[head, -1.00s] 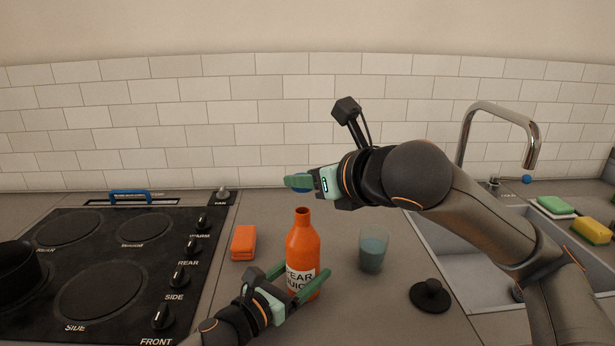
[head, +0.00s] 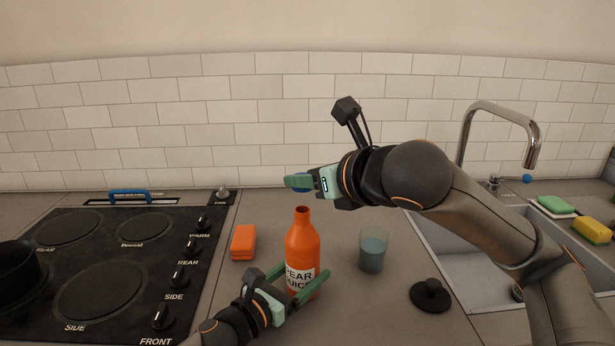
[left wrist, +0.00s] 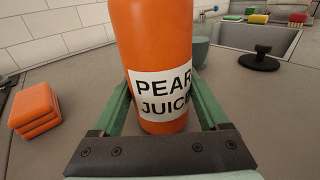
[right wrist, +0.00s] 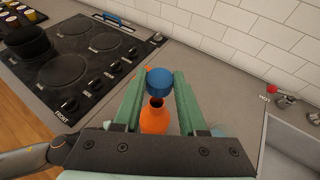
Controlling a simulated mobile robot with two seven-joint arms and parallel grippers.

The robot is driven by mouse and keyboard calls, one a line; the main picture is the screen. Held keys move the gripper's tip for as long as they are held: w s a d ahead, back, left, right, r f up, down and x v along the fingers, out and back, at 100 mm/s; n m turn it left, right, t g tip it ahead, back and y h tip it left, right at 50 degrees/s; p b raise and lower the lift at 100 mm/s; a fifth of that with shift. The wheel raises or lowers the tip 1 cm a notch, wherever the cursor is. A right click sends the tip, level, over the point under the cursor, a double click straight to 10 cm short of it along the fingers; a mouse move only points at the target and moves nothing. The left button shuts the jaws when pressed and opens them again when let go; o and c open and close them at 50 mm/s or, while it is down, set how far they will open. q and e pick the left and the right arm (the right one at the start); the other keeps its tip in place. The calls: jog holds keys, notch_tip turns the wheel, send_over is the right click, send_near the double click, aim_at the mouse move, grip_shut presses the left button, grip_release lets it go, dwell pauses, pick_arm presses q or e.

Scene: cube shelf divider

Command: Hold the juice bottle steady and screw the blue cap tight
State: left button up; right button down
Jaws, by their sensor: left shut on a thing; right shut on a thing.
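The orange juice bottle (head: 302,250), labelled PEAR JUICE, stands upright on the counter with its mouth open. My left gripper (head: 297,284) is shut around its lower body; in the left wrist view the green fingers flank the bottle (left wrist: 155,50). My right gripper (head: 301,182) is shut on the blue cap and holds it above the bottle, apart from the neck. In the right wrist view the cap (right wrist: 159,82) sits between the fingertips, with the open bottle mouth (right wrist: 156,103) showing below it. In the head view the fingers hide most of the cap.
An orange block stack (head: 243,242) lies left of the bottle. A cup (head: 373,250) and a black knobbed lid (head: 430,296) are to the right. The stove (head: 100,265) is at left, the sink (head: 450,270) with its faucet (head: 480,115) at right.

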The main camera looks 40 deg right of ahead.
aim_at(302, 207)
jog(key=shift+f, duration=0.15)
jog(key=shift+f, duration=1.25)
jog(key=shift+f, duration=1.45)
dwell(0.3)
jog(key=shift+a+m+h, duration=0.1)
jog(key=shift+m+h, duration=0.4)
jog(key=shift+h, duration=0.1)
jog(key=shift+w+a+m+g+h, duration=0.15)
jog(key=shift+m+g+h, duration=0.55)
jog(key=shift+m+h, duration=1.3)
jog(key=shift+c, duration=1.9)
grip_release()
jog(key=shift+r, duration=5.05)
